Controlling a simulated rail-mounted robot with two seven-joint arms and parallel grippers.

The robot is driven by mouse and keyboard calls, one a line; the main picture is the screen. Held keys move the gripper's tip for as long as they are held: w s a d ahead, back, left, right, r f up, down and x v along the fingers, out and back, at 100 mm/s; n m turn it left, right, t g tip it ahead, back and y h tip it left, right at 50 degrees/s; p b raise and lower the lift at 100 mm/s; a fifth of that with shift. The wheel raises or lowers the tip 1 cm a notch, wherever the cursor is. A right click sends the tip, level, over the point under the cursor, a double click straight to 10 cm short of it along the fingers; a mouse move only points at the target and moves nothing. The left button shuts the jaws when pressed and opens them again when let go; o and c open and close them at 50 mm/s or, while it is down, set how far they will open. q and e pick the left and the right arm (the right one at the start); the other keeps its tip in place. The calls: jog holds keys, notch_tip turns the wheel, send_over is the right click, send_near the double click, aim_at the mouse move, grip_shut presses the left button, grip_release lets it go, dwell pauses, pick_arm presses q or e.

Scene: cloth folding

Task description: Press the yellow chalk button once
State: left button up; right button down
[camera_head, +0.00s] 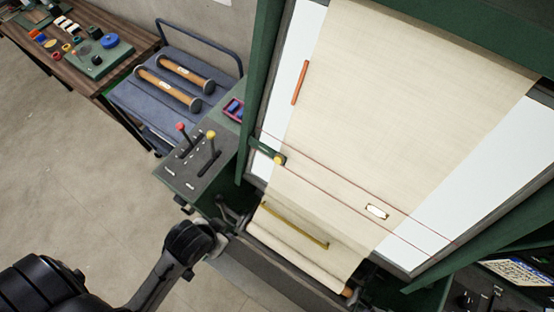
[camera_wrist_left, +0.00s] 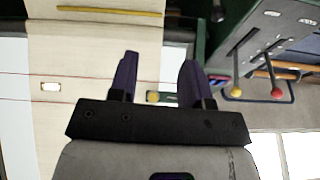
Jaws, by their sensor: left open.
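The yellow chalk button (camera_head: 279,160) sits at the end of a small green bracket (camera_head: 264,150), at the left edge of the cream cloth (camera_head: 400,90) and near a red line. In the left wrist view the yellow button (camera_wrist_left: 153,97) shows in the gap between my fingers, partly hidden by the gripper body. My left gripper (camera_head: 234,214) is open and empty, below and left of the button in the head view and apart from it. It also shows in the left wrist view (camera_wrist_left: 158,62). My right gripper is not in view.
A control box (camera_head: 200,165) left of the cloth frame carries a red-knobbed lever (camera_head: 180,126) and a yellow-knobbed lever (camera_head: 211,135). A brass bar (camera_head: 295,226) crosses the lower cloth. A green post (camera_head: 262,70) borders the board. A blue cart (camera_head: 180,60) holds two rollers.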

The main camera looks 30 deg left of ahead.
pick_arm(q)
jog(key=shift+a, duration=0.15)
grip_shut()
jog(key=shift+d, duration=0.2)
dwell(0.4)
jog(key=shift+a, duration=0.2)
dwell(0.6)
